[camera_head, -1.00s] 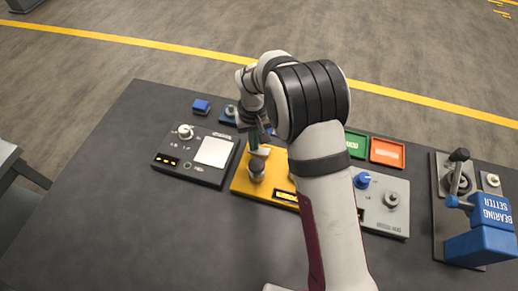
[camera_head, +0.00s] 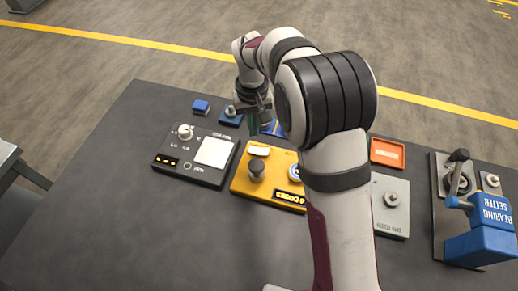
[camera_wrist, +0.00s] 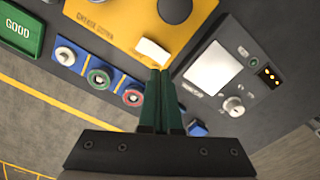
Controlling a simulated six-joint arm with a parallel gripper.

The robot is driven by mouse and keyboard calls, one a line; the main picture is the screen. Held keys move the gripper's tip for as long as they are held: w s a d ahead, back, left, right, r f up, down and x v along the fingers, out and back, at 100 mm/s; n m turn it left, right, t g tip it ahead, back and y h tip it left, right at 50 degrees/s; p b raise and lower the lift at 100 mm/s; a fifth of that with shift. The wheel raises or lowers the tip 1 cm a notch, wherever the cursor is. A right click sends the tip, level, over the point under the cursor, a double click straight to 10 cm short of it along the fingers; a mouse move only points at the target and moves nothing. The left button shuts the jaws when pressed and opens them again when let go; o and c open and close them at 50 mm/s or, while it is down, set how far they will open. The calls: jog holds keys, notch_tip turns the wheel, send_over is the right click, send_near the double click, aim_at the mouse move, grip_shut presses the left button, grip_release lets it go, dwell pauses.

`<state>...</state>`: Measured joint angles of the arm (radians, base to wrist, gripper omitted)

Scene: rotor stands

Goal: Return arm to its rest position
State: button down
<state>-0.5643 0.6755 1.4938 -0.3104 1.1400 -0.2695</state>
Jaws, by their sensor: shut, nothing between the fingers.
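My gripper (camera_head: 254,127) is shut with nothing between its green fingers, and it hangs above the table just behind the yellow grease station (camera_head: 240,184). In the wrist view my gripper's fingers (camera_wrist: 160,76) lie side by side, their tips overlapping the view of the station's edge near a white block (camera_wrist: 151,51). My arm reaches from the bottom of the head view up and over the table, and hides part of the middle of it.
A black panel with a white pad (camera_head: 212,151) stands left. Blue stands with round parts (camera_wrist: 100,78) and a blue block (camera_head: 201,106) lie behind. A red tray (camera_head: 387,152), grey box (camera_head: 391,222) and blue bearing setter (camera_head: 480,246) stand right. The front left is clear.

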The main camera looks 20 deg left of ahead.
jog(key=s+d+r+m+y, duration=0.1)
jog(key=s+d+r+m, duration=0.2)
jog(key=s+d+r, duration=0.4)
jog(key=s+d+r+m, duration=0.4)
jog(key=s+d, duration=0.1)
jog(key=d, duration=0.5)
jog(key=s+d+m, duration=0.4)
jog(key=s, duration=1)
jog(key=shift+f+m+y, duration=0.3)
jog(key=shift+f+y, duration=0.1)
jog(key=shift+f, duration=0.05)
